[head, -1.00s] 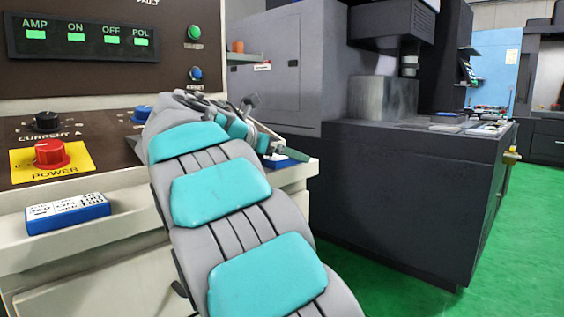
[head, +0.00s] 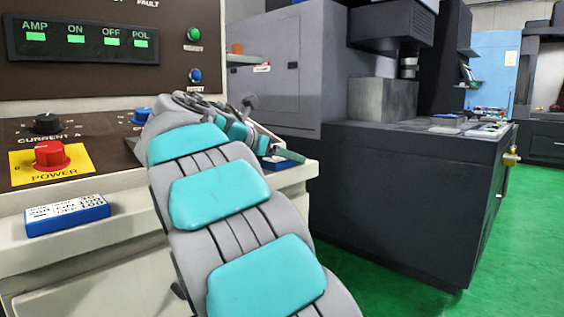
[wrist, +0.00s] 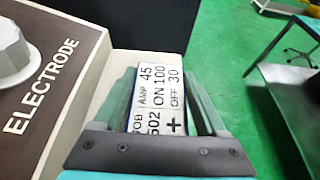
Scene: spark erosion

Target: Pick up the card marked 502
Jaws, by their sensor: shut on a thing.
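The card marked 502 (wrist: 160,98) is white with black print reading JOB 502, AMP 45, ON 100, OFF 30 and a plus sign. In the wrist view it lies between the two fingers of my gripper (wrist: 162,105), which is shut on it, at the cream ledge of the control panel. In the head view my gripper (head: 270,148) is at the right end of the ledge, partly hidden by my arm. A blue edge of the card (head: 284,163) shows beside it. I cannot tell whether the card still touches the ledge.
Another blue-edged card (head: 68,215) lies on the ledge at left, below the red power knob (head: 50,154). An ELECTRODE knob (wrist: 12,48) is left of my gripper. A dark machine (head: 410,190) stands to the right.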

